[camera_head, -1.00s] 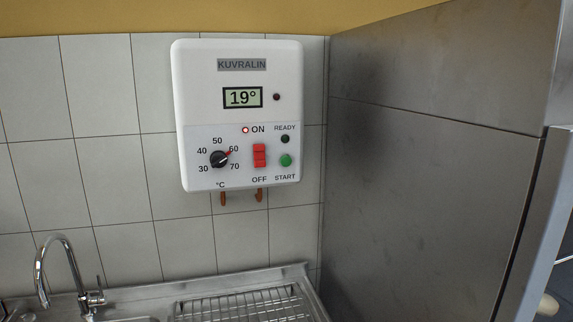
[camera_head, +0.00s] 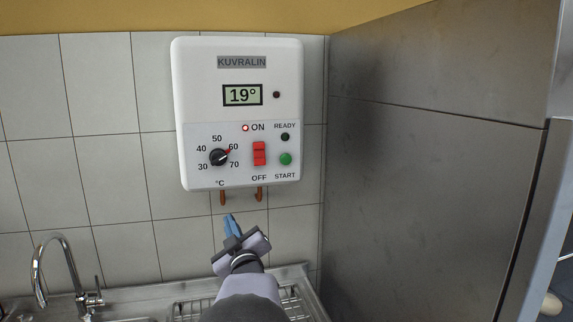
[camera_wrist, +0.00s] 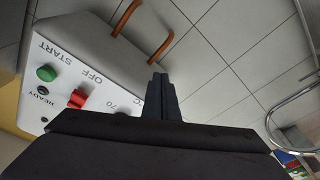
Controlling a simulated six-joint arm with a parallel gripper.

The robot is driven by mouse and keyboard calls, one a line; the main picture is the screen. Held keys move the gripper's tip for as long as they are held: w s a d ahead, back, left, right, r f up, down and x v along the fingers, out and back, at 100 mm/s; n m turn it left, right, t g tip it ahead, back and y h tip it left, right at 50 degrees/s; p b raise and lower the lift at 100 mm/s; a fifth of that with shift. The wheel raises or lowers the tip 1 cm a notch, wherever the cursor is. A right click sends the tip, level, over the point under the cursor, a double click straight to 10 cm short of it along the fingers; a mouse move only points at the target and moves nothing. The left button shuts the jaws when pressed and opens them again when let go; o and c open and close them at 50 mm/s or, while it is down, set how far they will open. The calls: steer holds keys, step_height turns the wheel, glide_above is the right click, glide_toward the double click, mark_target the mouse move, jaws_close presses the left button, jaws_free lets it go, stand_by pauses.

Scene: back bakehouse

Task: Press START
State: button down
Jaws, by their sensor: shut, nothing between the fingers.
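The white KUVRALIN heater unit (camera_head: 195,85) hangs on the tiled wall. Its display (camera_head: 243,95) reads 19°. The green START button (camera_head: 285,159) is at the panel's lower right, below the dark READY lamp (camera_head: 285,137); it also shows in the wrist view (camera_wrist: 46,73). The red rocker switch (camera_head: 259,154) is between ON and OFF, with the ring by ON lit red. The black dial (camera_head: 219,158) points near 60. My gripper (camera_head: 230,222) is shut and empty, below the unit and left of START, apart from it. In the wrist view my gripper (camera_wrist: 160,82) points up past the unit's underside.
Two copper pipes (camera_head: 223,198) come out below the unit. A steel panel (camera_head: 420,180) stands close on the right. A tap (camera_head: 62,262) and a drainer rack (camera_head: 190,308) are below. The space before the unit's face is clear.

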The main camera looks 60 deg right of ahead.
mark_target(286, 159)
steer(key=s+d+r+n+t+h, duration=0.1)
steer(key=s+d+r+n+t, duration=0.1)
steer(key=s+r, duration=0.4)
steer(key=s+d+r+n+t+h, duration=0.1)
steer(key=s+d+r+n+t, duration=0.1)
steer(key=s+r+n+t, duration=0.2)
steer(key=s+r+t+b, duration=0.1)
steer(key=s+r, duration=0.2)
steer(key=s, duration=0.5)
steer(key=shift+d+r+n+t+h, duration=0.25)
steer(key=shift+d+n+t+h, duration=0.05)
steer(key=shift+d+n, duration=0.1)
steer(key=shift+w+d+p, duration=1.75)
steer(key=shift+w+d, duration=1.35)
steer(key=shift+w+d+f+b, duration=0.1)
steer(key=shift+w+d+b, duration=0.15)
steer(key=shift+b, duration=0.25)
